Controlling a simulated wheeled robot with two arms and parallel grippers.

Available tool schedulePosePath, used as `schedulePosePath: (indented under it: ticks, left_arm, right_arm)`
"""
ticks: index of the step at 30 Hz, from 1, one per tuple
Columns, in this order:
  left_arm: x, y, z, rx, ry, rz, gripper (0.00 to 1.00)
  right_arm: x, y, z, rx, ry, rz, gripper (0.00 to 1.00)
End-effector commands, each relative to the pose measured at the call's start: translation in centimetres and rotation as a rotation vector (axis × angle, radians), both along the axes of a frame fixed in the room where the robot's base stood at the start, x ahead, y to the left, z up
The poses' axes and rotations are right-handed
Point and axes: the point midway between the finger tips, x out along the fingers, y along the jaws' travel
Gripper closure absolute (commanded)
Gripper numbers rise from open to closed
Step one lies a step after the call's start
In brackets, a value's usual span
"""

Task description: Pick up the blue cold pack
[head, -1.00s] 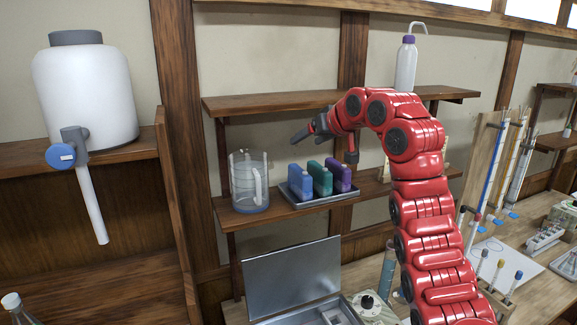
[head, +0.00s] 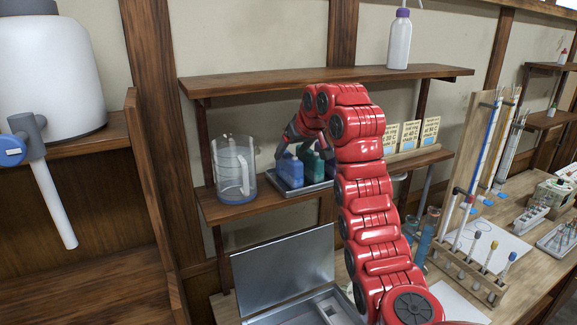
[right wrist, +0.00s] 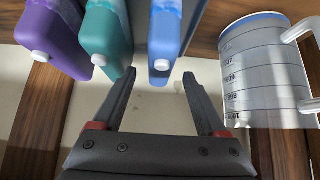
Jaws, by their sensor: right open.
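The blue cold pack (head: 289,173) stands upright on a grey tray (head: 301,191) on the lower wall shelf. In the right wrist view the blue pack (right wrist: 164,32) shows its white cap, just beyond the fingertips and roughly in line with the gap between them. My right gripper (head: 302,150) is at the packs, partly hidden by its own arm. In the right wrist view the right gripper (right wrist: 159,76) is open with nothing between its fingers. My left gripper is not in view.
A green pack (right wrist: 106,40) and a purple pack (right wrist: 55,38) stand beside the blue one. A clear graduated jug (head: 233,170) stands close on its other side. The upper shelf (head: 270,81) is above; an open metal case (head: 285,268) is below.

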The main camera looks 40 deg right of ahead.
Motion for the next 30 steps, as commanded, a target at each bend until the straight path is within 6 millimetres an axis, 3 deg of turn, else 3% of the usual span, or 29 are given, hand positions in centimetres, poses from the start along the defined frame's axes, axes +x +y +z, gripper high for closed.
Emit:
schedulePosePath:
  ticks: [6, 13, 18, 24, 26, 30]
  left_arm:
    - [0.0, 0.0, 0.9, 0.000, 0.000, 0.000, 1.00]
    - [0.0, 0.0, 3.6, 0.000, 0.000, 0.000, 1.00]
    - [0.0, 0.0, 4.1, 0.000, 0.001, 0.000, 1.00]
    - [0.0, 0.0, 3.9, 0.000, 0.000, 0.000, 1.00]
    - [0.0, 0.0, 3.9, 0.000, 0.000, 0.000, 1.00]
    - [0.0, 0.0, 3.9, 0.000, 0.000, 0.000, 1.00]
  right_arm:
    - [0.7, -0.3, -0.9, 0.002, 0.004, -0.001, 0.25]
    - [2.6, -0.8, -3.1, 0.005, 0.010, 0.001, 0.25]
    - [3.7, -1.2, -4.6, 0.002, 0.006, 0.000, 0.25]
    - [3.8, -1.2, -4.8, 0.000, 0.003, 0.000, 0.25]
    - [3.8, -1.2, -4.8, -0.001, 0.003, -0.001, 0.32]
    - [3.8, -1.2, -4.8, 0.000, 0.003, 0.000, 0.57]
